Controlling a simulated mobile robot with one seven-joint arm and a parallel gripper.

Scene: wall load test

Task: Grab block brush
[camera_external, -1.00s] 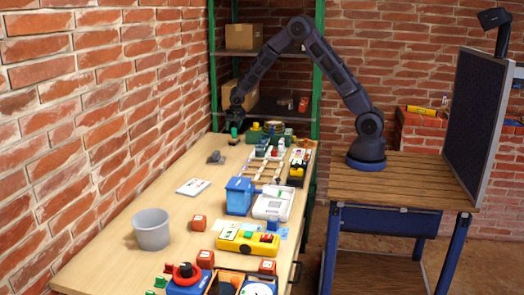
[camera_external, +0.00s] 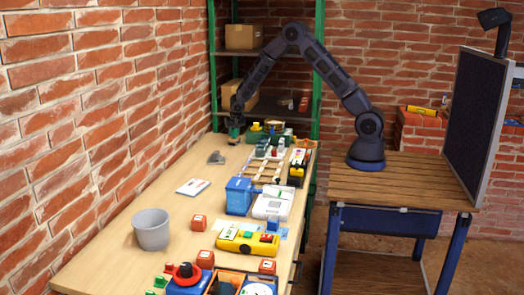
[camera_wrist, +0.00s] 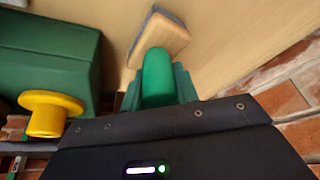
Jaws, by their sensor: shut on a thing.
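The block brush (camera_wrist: 160,35) has a pale wooden block with a dark grey edge and a rounded green handle (camera_wrist: 157,76). In the external view the block brush (camera_external: 234,141) is small, at the far end of the workbench near the wall. My gripper (camera_external: 236,124) is directly above the block, pointing down. In the wrist view my gripper (camera_wrist: 158,90) is shut on the green handle, with a finger on either side. The block shows beyond the fingertips. I cannot tell whether its underside touches the bench.
A green box with a yellow knob (camera_wrist: 53,113) is close beside my gripper. A grey object (camera_external: 215,158) lies nearer on the bench (camera_external: 150,195). A blue box (camera_external: 239,196), a grey bucket (camera_external: 152,229) and a yellow case (camera_external: 248,241) are farther forward. The brick wall is close on the left.

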